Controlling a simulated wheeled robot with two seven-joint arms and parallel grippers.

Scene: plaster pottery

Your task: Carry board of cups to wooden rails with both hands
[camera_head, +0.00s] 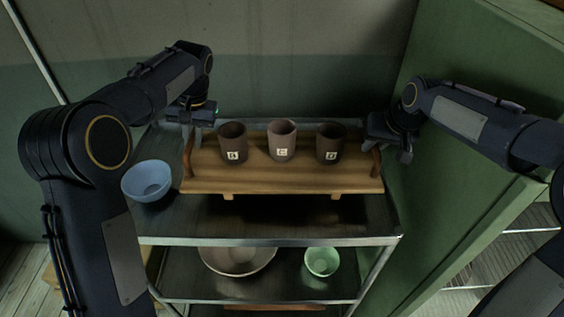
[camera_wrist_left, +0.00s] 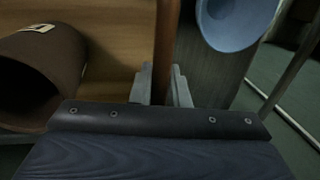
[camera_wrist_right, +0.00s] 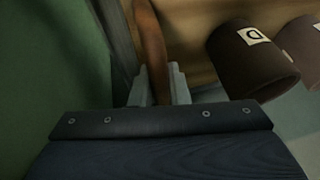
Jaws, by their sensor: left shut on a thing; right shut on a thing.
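The wooden board (camera_head: 280,182) is at the top of a metal shelf cart in the head view, with a dark shadow below its front edge. I cannot tell whether its feet touch the cart. Three brown cups stand upright on it: cup B (camera_head: 232,143), a middle cup (camera_head: 282,138) and cup D (camera_head: 330,143). My left gripper (camera_wrist_left: 160,88) is shut on the board's left handle (camera_wrist_left: 167,40). My right gripper (camera_wrist_right: 158,88) is shut on the right handle (camera_wrist_right: 150,40). The wooden rails are not clearly seen.
A blue bowl (camera_head: 148,181) sits on the cart's top shelf (camera_head: 270,232), close to the board's left end. A large bowl (camera_head: 237,262) and a green bowl (camera_head: 322,262) are on the lower shelf. A green panel (camera_head: 475,130) stands close on the right; a wall is behind.

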